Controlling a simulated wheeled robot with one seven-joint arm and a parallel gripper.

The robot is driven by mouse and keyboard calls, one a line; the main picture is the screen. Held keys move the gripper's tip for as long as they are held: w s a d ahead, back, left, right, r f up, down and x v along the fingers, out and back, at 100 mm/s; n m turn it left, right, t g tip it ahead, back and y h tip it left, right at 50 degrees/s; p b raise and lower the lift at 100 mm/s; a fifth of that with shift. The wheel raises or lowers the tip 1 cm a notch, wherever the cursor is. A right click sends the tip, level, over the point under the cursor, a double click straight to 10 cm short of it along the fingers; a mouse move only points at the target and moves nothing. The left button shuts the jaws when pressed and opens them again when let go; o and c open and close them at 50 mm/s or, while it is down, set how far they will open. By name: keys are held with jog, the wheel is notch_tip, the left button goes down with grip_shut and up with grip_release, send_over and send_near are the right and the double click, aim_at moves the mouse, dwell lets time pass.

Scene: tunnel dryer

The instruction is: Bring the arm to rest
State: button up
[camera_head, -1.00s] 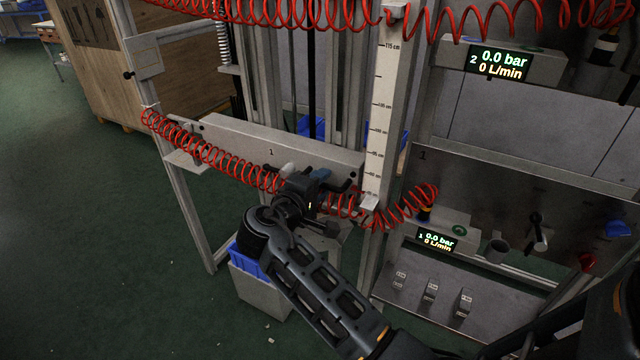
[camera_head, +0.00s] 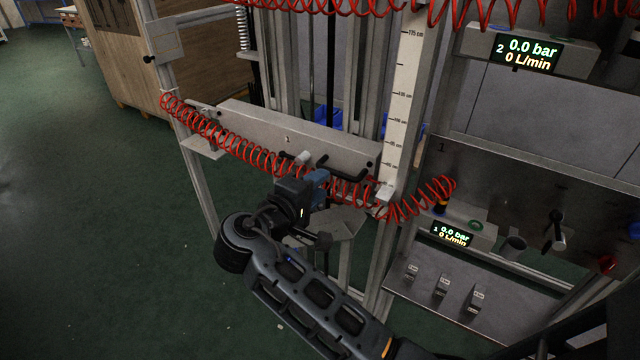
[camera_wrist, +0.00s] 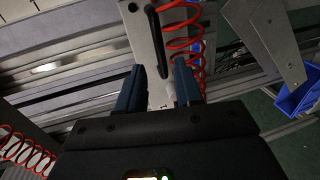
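My gripper (camera_head: 322,176) is in front of the grey crossbeam marked 1 (camera_head: 287,139), close to its right end. In the wrist view its two blue fingers (camera_wrist: 158,88) stand apart, and it is open. A small pale peg (camera_wrist: 169,98) shows between the fingers, beyond or between them; I cannot tell its exact depth. No held object is visible. My arm is stretched out from the lower right, bent at the wrist.
A red coiled hose (camera_head: 240,147) hangs along the crossbeam, close to my gripper. Black hooks (camera_head: 345,170) stick out of the beam. A height scale (camera_head: 403,95) and a panel with the 0.0 bar display (camera_head: 452,234) stand right. Green floor (camera_head: 90,240) is open at left.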

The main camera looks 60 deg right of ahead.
dwell(0.4)
jog(key=s+a+f+n+t+y, duration=0.5)
jog(key=s+a+f+t+y, duration=0.5)
jog(key=s+a+f, duration=0.45)
jog(key=s+a+r+m+t+y, duration=0.2)
jog(key=s+a+r, duration=0.1)
jog(key=s+r, duration=0.4)
jog(key=s+a+r+m+t+y, duration=0.2)
jog(key=s+a+r+m+y, duration=0.1)
jog(key=s+r, duration=0.5)
jog(key=shift+a+r+y, duration=0.3)
jog(key=shift+a+r, duration=0.05)
jog(key=shift+r, duration=0.55)
